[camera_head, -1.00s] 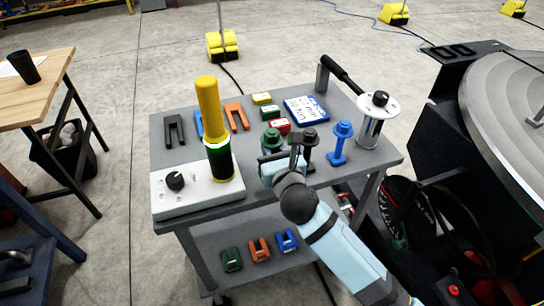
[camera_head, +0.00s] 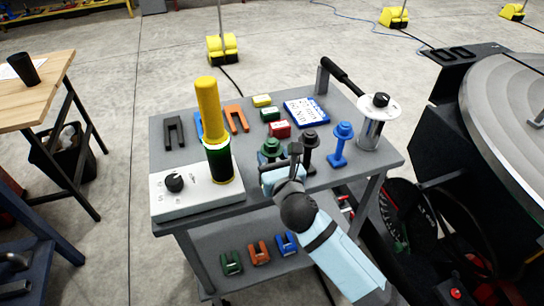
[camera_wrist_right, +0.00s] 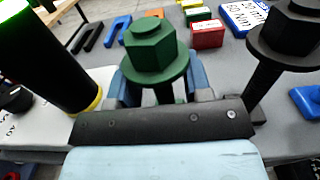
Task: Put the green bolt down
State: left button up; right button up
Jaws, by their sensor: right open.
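The green bolt (camera_head: 271,149) stands upright near the front edge of the grey cart top. In the right wrist view the green bolt (camera_wrist_right: 152,45) shows its hex head and round flange, with part of its shaft below. My right gripper (camera_head: 281,163) is low at the cart's front edge, at the bolt. In the wrist view the blue fingers of my right gripper (camera_wrist_right: 158,88) are open, one on each side of the shaft under the flange. The bolt's foot is hidden behind the gripper body. My left gripper is not in view.
A black bolt (camera_head: 310,148) stands close to the right of my gripper, and a blue bolt (camera_head: 341,143) beyond it. A red block (camera_head: 280,129) lies behind.

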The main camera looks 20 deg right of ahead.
jog(key=s+f+n+t+y, duration=0.15)
jog(key=s+n+y, duration=0.25)
jog(key=s+n, duration=1.05)
jog(key=s+d+f+n+g, duration=0.1)
jog(key=s+f+n+g, duration=0.2)
jog(key=f+n, duration=0.3)
jog(key=s+d+f+n+g, duration=0.1)
jog(key=s+f+n+g, duration=0.2)
jog(key=f+n, duration=0.4)
jog(key=s+f+n+g+h, duration=0.1)
jog(key=s+f+n+g, duration=0.2)
jog(key=f+n, duration=0.3)
jog(key=n, duration=0.4)
jog(key=shift+d+f+n, duration=0.2)
jog(key=shift+d+n, duration=0.15)
jog(key=shift+d, duration=0.05)
